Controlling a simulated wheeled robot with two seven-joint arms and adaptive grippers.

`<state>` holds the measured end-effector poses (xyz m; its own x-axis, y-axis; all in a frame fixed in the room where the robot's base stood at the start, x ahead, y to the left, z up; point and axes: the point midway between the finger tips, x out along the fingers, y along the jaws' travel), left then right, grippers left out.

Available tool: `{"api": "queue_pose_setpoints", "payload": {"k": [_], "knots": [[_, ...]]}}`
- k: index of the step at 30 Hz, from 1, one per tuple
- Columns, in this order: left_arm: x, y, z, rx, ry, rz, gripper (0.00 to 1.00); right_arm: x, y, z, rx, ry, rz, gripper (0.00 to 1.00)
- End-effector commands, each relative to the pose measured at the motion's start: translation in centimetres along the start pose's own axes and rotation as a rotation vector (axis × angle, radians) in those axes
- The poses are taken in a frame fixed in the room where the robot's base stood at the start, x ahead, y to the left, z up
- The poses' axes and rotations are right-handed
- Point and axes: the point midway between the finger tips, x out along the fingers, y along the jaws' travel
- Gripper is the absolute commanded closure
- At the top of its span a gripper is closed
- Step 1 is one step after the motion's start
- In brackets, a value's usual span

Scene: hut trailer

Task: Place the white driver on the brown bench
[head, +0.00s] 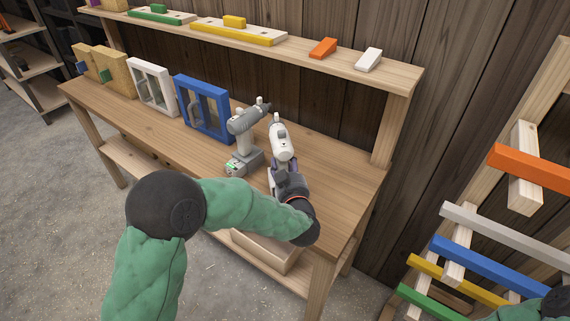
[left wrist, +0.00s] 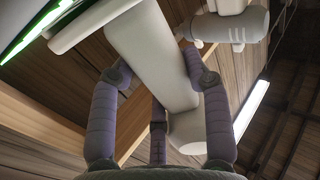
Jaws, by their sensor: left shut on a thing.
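The white driver (head: 281,142) stands about upright over the brown bench (head: 335,172), near its right part, in the head view. My left gripper (head: 279,170) is shut on its handle from the front. In the left wrist view the purple fingers (left wrist: 160,95) close around the pale handle (left wrist: 150,50). The driver's lower end is hidden behind my gripper in the head view, so I cannot tell whether it touches the bench top. My right gripper is not in view; only part of that arm shows at the lower right corner.
A grey driver (head: 243,128) with a green-marked base stands just left of the white one. Blue (head: 205,107) and white (head: 155,86) framed panels stand farther left. A shelf (head: 300,56) with coloured blocks runs above. The bench's right end is clear. A rack with coloured bars (head: 480,262) stands right.

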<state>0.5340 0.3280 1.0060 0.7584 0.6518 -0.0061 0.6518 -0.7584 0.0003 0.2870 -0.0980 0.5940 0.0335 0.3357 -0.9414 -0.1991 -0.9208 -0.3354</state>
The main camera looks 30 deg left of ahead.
Motion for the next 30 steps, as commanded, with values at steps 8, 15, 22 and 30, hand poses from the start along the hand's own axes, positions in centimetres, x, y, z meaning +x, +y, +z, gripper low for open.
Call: {"api": "queue_pose_setpoints", "payload": {"k": [8,15,22,30], "knots": [[0.0,0.0,0.3,0.000,-0.001,0.000,0.29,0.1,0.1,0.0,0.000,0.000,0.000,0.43],[0.0,0.0,0.2,0.001,-0.001,0.000,0.29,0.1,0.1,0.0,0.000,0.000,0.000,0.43],[-1.4,0.1,-0.1,0.000,-0.001,0.003,0.29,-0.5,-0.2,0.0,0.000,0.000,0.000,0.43],[-6.8,0.2,-0.3,0.002,-0.001,0.007,0.29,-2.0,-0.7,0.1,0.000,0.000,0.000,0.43]]}}
